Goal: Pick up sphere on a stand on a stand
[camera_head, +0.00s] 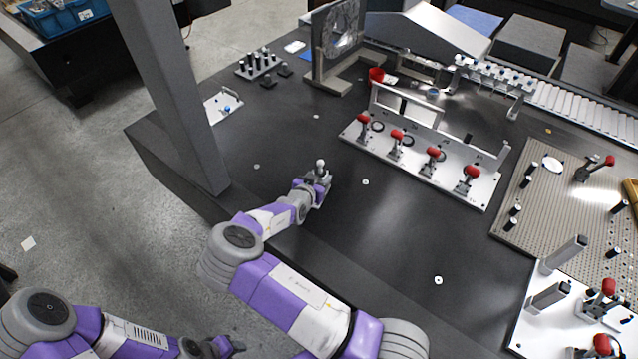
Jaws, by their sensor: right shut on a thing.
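The sphere on a stand (320,165) is a small light-grey ball on a short post. It sits at the tip of my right gripper (320,181), over the dark table near its front edge. My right gripper is shut on its lower part, and the fingers hide most of the stand. I cannot tell whether its foot touches the table. My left gripper (232,346) is low at the bottom edge, off the table, and too small and dark to tell whether its jaws are apart.
A grey column (175,100) rises left of the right gripper. A fixture plate (345,133) with several red-handled clamps stands behind and to the right. A perforated plate (540,215) lies at the right. A small white plate (215,112) lies at the left. The dark table (370,235) between is mostly clear.

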